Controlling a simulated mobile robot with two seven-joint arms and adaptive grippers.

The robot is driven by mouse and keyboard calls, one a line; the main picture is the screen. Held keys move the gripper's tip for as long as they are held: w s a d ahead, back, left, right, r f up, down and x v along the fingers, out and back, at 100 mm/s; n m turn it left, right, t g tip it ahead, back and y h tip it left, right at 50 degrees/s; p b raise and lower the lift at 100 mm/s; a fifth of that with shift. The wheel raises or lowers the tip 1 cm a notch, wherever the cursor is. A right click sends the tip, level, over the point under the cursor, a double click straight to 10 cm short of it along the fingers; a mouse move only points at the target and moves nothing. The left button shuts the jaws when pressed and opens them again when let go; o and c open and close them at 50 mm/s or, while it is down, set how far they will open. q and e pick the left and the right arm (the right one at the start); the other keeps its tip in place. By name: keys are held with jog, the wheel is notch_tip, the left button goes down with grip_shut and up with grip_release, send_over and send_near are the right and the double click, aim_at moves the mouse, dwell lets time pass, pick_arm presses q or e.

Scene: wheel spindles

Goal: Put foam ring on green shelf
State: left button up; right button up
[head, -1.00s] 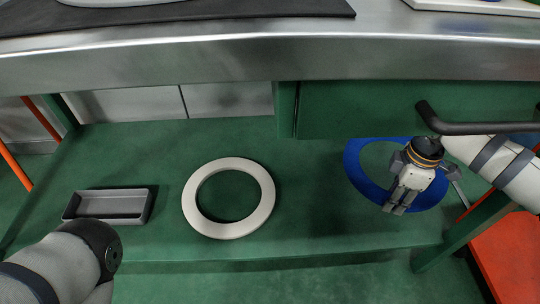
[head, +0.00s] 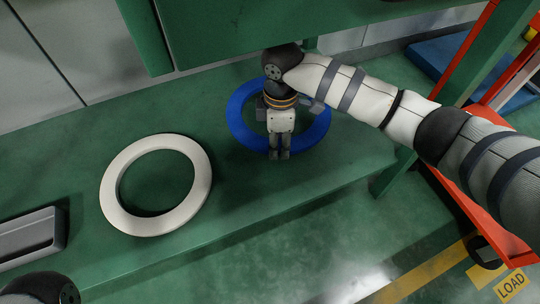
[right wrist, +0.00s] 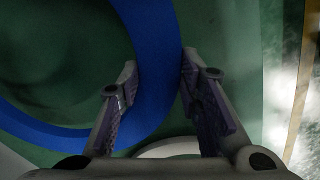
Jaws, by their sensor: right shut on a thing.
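The blue ring (head: 238,118), which looks like the foam ring, lies on or just above the green lower shelf (head: 215,232). My right gripper (head: 279,156) is at the ring's near side, fingers pointing down, and hides part of it. In the right wrist view the band of the blue ring (right wrist: 152,90) passes between the two fingers (right wrist: 158,66), which are shut on it. I cannot tell whether the ring is clear of the shelf. A white ring (head: 112,190) lies flat on the shelf to the left, apart from the blue one. My left gripper is out of view.
A grey tray (head: 28,235) is at the shelf's left. A green drawer or cabinet (head: 215,30) hangs above the back of the shelf. A green post (head: 395,172) and a red cart (head: 455,195) are at the right. Bare shelf surrounds the white ring.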

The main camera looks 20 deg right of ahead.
jog(key=shift+w+a+f, duration=0.1)
jog(key=shift+a+f, duration=0.15)
jog(key=shift+f, duration=0.15)
jog(key=f, duration=0.1)
jog(key=f+b, duration=0.2)
jog(key=shift+w+a+f, duration=0.1)
jog(key=shift+a+f, duration=0.25)
jog(key=shift+f, duration=0.05)
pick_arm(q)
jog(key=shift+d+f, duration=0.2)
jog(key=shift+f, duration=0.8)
pick_arm(e)
jog(key=shift+r, duration=0.15)
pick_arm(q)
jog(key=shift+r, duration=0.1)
pick_arm(e)
jog(key=o, duration=1)
notch_tip(320, 180, up, 12)
jog(key=p, duration=0.5)
jog(key=shift+p, duration=0.4)
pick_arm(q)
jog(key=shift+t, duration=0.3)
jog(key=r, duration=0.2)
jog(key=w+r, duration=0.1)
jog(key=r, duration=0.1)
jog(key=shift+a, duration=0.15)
